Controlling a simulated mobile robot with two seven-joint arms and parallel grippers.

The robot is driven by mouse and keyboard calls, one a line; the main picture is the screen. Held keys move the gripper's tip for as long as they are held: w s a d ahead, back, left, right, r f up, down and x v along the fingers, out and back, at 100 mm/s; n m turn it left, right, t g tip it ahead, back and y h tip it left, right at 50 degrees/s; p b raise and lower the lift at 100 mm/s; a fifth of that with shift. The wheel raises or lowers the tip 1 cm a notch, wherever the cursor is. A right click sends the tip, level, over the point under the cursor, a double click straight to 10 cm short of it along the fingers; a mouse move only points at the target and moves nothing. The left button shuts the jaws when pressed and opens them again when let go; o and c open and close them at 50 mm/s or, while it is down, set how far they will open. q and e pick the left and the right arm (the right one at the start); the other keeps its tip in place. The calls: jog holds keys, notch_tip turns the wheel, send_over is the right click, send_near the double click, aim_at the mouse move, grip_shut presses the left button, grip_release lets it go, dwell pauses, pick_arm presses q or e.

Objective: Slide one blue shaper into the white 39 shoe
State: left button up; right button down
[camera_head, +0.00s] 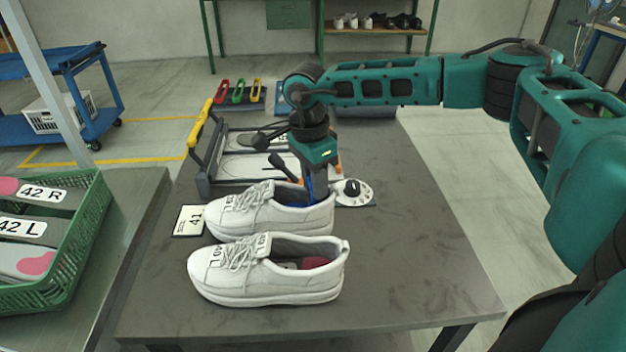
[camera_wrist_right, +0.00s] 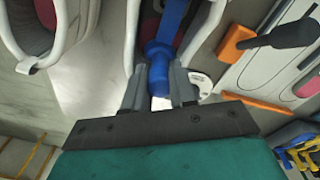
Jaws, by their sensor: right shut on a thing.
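Two white lace-up shoes stand side by side on the grey table, the far shoe (camera_head: 240,217) and the near shoe (camera_head: 240,275). Their tongues carry small labels that I cannot read surely. My right gripper (camera_head: 317,183) points down at the far shoe's opening and is shut on a blue shaper (camera_head: 308,190). In the wrist view the gripper (camera_wrist_right: 158,88) has the shaper's blue end (camera_wrist_right: 158,62) between its fingers, and the shaper reaches into the shoe opening. Its front part is hidden inside the shoe. My left gripper is out of view.
A card marked 41 (camera_head: 190,221) lies left of the shoes. A green crate (camera_head: 90,240) holds insoles at left. The table's right side is clear.

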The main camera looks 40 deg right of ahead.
jog(key=c, duration=0.8)
grip_release()
jog(key=shift+s+f, duration=0.1)
jog(key=shift+c, duration=0.2)
jog(key=shift+f, duration=0.1)
jog(key=shift+s, duration=0.1)
jog(key=shift+r+p, duration=1.35)
jog(key=shift+r, duration=0.3)
jog(key=shift+w, duration=0.2)
jog(key=shift+r+p, duration=2.8)
jog(key=shift+r, duration=0.75)
